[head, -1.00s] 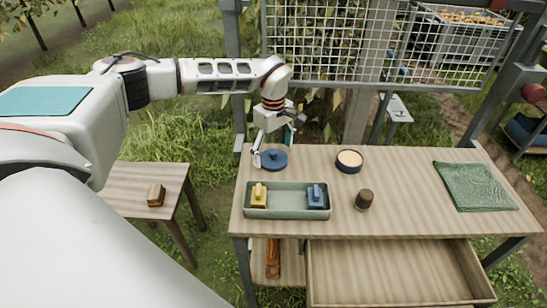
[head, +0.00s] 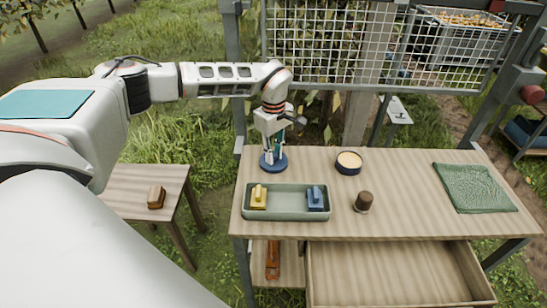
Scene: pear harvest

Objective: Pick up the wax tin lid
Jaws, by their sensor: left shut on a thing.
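The wax tin lid (head: 273,167) is a round dark blue disc at the table's back left, behind the green tray. My left gripper (head: 273,156) points down over its middle, with its fingers closed together on the lid's knob, which they hide. I cannot tell whether the lid touches the table or is slightly above it. The open wax tin (head: 349,168), dark blue with cream wax inside, stands to the right of the lid. My right gripper is not in view.
A green tray (head: 287,215) holds a yellow (head: 259,196) and a blue block-like tool (head: 316,197). A brown cylinder (head: 364,201) stands right of it. A folded green net (head: 473,187) lies at the right. Below, a drawer (head: 400,270) is open and empty. A mesh panel rises behind.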

